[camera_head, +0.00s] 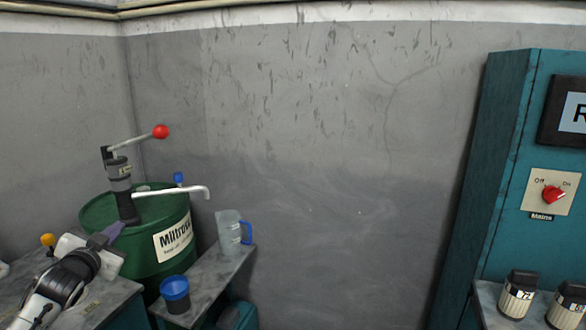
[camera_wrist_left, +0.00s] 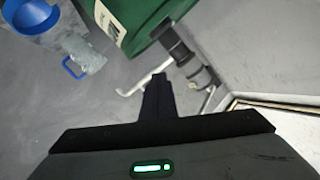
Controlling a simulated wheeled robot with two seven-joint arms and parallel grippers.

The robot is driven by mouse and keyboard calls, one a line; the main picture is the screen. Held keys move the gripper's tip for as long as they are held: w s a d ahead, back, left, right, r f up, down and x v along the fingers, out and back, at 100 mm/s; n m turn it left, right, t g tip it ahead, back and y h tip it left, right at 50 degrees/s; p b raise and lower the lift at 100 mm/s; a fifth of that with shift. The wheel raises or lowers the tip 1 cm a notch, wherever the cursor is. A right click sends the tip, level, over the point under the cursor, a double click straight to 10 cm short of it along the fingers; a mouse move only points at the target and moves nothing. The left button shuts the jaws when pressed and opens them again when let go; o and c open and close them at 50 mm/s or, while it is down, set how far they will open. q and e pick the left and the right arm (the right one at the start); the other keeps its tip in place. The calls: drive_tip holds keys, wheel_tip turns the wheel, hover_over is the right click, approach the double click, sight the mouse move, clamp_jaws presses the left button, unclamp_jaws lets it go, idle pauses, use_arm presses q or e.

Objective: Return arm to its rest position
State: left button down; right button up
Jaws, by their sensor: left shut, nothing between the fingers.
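My left arm comes in from the lower left in the head view. Its left gripper (camera_head: 112,231) is shut and empty, with its tips in front of the green drum (camera_head: 140,240). I cannot tell whether the tips touch the drum. In the left wrist view the closed fingers (camera_wrist_left: 158,82) point towards the pump and its white spout (camera_wrist_left: 133,86), with nothing between them. The hand pump (camera_head: 120,182) stands on the drum, its lever ending in a red ball (camera_head: 160,131). My right gripper is not in view.
A clear jug with a blue handle (camera_head: 230,230) and a blue-rimmed cup (camera_head: 175,292) stand on the grey bench (camera_head: 208,280) by the drum. A teal cabinet (camera_head: 505,150) with a red switch (camera_head: 553,195) is at the right, above labelled jars (camera_head: 517,296). The middle wall area is clear.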

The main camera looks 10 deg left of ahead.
use_arm(q)
drive_tip(key=s+d+f+g+h, duration=0.2)
drive_tip(key=s+d+f, duration=0.7)
drive_tip(key=f, duration=0.4)
drive_tip(key=s+d+f+g+h, duration=0.2)
drive_tip(key=s+d+f, duration=0.6)
drive_tip(key=d+f, duration=0.4)
drive_tip(key=s+d+f+g+h, duration=0.1)
drive_tip(key=s+d+f, duration=0.2)
drive_tip(key=s, duration=0.4)
drive_tip(key=s+d+f+n+g, duration=0.1)
drive_tip(key=s+d+f, duration=0.2)
drive_tip(key=s+d, duration=0.2)
drive_tip(key=s+d+f+g+h, duration=0.1)
drive_tip(key=s+d+f, duration=0.2)
drive_tip(key=s, duration=0.8)
drive_tip(key=shift+d+f+n+h, duration=0.3)
drive_tip(key=shift+d+f, duration=0.05)
drive_tip(key=shift+d, duration=0.35)
